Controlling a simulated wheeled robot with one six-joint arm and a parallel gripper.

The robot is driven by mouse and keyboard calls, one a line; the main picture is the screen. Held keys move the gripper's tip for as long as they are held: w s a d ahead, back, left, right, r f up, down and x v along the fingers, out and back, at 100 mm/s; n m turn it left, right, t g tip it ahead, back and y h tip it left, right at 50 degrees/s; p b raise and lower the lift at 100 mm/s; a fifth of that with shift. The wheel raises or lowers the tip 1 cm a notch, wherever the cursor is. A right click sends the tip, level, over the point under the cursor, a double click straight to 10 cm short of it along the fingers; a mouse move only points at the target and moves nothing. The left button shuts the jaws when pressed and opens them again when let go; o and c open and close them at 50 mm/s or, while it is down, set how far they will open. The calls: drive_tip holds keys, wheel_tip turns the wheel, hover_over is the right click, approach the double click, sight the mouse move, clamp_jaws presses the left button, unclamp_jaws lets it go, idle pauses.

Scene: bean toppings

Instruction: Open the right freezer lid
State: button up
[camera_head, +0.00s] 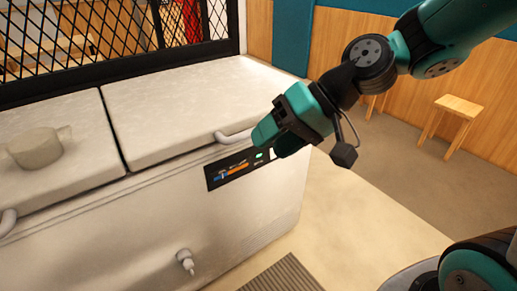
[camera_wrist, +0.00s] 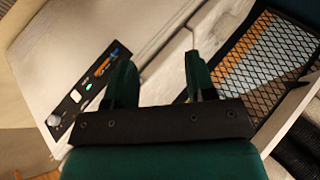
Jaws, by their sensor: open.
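The white chest freezer (camera_head: 150,215) has two lids side by side, both lying shut. The right freezer lid (camera_head: 185,100) has a pale curved handle (camera_head: 230,138) on its front edge. My gripper (camera_head: 266,143) is just right of this handle, by the freezer's upper front; whether it touches the handle is unclear. In the wrist view the two green fingers of my gripper (camera_wrist: 159,65) stand apart with nothing clearly held between them. The white freezer surface shows beyond them, and the handle is hard to make out there.
A grey pot-like object (camera_head: 36,147) sits on the left lid (camera_head: 75,118). A dark control panel (camera_head: 228,172) is on the freezer front below the right handle. Black mesh (camera_head: 115,45) stands behind the freezer. A wooden stool (camera_head: 460,106) stands at right; floor between is clear.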

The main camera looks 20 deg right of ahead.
drive_tip(key=w+d+f+m+t+y+b, duration=0.2)
drive_tip(key=w+d+f+m+t+b, duration=0.75)
drive_tip(key=w+d+f+m, duration=0.5)
drive_tip(key=w+a, duration=0.3)
drive_tip(key=w, duration=0.1)
drive_tip(key=w+a+f+n, duration=0.1)
drive_tip(key=w+a, duration=0.2)
drive_tip(key=w, duration=0.1)
drive_tip(key=w+a+n, duration=0.1)
drive_tip(key=w+a, duration=0.2)
drive_tip(key=w, duration=0.1)
drive_tip(key=shift+w+a+f+n, duration=0.1)
drive_tip(key=shift+a+f+n, duration=0.05)
drive_tip(key=shift+a+n, duration=0.15)
drive_tip(key=shift+c, duration=0.3)
clamp_jaws()
drive_tip(key=shift+p, duration=0.4)
